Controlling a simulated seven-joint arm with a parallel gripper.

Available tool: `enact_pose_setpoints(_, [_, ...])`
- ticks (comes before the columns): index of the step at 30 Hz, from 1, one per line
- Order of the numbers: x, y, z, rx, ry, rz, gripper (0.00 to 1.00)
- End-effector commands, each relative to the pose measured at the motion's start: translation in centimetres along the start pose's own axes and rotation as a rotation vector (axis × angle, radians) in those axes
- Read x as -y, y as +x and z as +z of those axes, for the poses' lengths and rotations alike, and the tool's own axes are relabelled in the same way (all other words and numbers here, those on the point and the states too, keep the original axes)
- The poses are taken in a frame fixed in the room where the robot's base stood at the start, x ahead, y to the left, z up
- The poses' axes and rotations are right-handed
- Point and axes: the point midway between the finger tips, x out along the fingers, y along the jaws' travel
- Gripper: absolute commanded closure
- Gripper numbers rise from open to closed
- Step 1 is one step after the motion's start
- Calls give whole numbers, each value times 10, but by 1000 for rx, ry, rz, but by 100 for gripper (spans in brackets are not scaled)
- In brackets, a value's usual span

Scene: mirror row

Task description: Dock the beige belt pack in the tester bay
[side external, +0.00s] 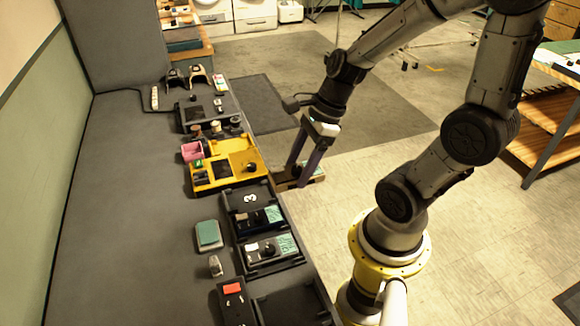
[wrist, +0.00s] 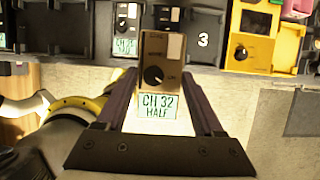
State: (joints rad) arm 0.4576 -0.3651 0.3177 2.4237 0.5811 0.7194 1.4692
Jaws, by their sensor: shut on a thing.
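The beige belt pack (wrist: 164,68) has a black knob and a pale label reading "CH 32 HALF". My gripper (wrist: 165,105) is shut on it, with a finger on each side. In the side view my gripper (side external: 306,165) hangs beyond the bench's right edge, with the pack (side external: 305,176) low between its fingers, apart from the bench. A yellow bay unit (side external: 227,175) with a dark recess and a black knob is on the bench, left of my gripper; it also shows at the upper right in the wrist view (wrist: 236,50). I cannot tell whether this is the tester bay.
A black rack (side external: 236,190) marked 3 and dark packs with green labels (side external: 285,244) stand nearer along the bench. A green pad (side external: 208,235) lies left of the rack.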

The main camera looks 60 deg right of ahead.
Motion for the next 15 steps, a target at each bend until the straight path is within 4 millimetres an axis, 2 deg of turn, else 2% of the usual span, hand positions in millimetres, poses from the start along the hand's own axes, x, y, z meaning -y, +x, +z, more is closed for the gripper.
enact_pose_setpoints(5, [40,-19,22,0,-4,-3,96])
enact_pose_setpoints(10, [101,-31,49,0,-5,-1,96])
enact_pose_setpoints(15, [163,-32,69,-1,-5,2,96])
